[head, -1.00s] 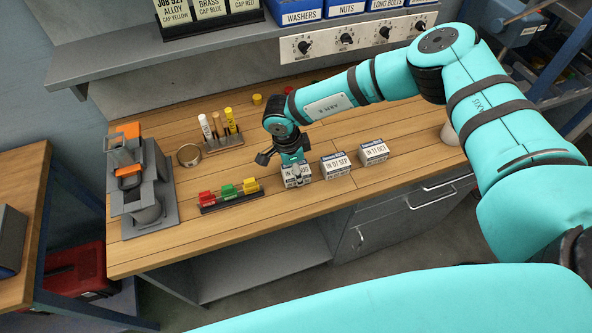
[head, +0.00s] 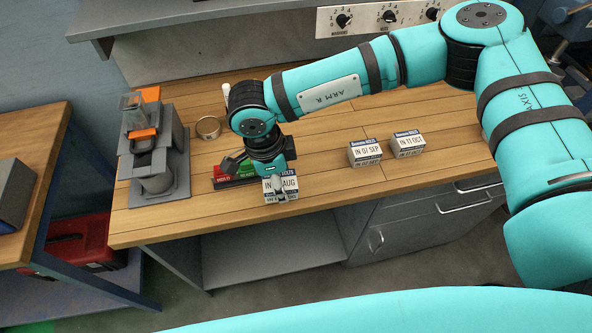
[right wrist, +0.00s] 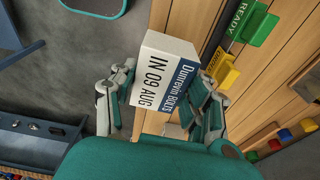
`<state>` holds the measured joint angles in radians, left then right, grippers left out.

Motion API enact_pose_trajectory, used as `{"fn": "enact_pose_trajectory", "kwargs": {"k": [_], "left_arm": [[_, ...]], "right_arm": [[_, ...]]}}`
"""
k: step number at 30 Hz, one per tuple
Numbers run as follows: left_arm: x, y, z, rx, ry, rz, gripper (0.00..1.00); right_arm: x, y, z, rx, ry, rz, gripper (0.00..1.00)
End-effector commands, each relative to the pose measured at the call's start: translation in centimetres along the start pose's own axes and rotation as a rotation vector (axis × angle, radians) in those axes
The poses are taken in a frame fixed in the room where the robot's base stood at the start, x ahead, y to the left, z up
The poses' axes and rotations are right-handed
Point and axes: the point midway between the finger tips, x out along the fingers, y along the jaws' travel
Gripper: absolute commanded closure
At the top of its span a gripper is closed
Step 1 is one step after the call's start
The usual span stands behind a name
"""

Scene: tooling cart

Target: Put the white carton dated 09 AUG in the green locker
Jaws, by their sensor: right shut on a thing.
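The white carton marked IN 09 AUG, with a blue band, shows in the head view (head: 288,187) and the right wrist view (right wrist: 168,72). My right gripper (right wrist: 163,105) is shut on it, a finger on each side. In the head view the right gripper (head: 280,186) holds the carton near the table's front edge, in front of the coloured tags; it looks raised. Two similar cartons, IN 07 SEP (head: 365,153) and IN 11 OCT (head: 408,145), stand to its right. My left gripper is not in view. I cannot make out the green locker.
A rack of coloured tags (head: 228,177) is partly hidden behind my right gripper. A grey and orange fixture (head: 155,155) stands at the table's left end, with a ring (head: 208,127) beside it. Bare wood lies between the held carton and the other cartons.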

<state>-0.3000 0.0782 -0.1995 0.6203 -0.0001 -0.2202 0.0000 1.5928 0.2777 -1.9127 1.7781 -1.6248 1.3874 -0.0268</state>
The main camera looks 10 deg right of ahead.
Motion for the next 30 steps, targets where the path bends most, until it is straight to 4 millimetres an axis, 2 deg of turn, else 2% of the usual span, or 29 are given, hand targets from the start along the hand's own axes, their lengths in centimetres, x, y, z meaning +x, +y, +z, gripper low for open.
{"fn": "enact_pose_trajectory", "kwargs": {"k": [3,8,14,17,24,30], "left_arm": [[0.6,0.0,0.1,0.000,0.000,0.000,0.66],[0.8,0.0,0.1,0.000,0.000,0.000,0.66],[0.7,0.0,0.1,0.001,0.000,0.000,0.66],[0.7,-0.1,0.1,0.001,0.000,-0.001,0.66],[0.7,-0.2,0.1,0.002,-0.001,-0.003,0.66],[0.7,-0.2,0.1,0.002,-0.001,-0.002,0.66]], "right_arm": [[-0.2,0.7,0.9,-0.002,-0.001,-0.001,1.00],[-0.5,1.1,1.3,0.000,-0.001,-0.002,1.00],[-0.9,0.9,0.4,-0.071,0.000,-0.013,1.00],[-1.6,0.4,-1.4,-0.207,0.000,-0.035,1.00],[-4.2,-0.5,-7.7,-0.726,-0.001,-0.117,1.00],[-6.2,-0.4,-12.3,-1.142,-0.001,-0.180,1.00]]}}
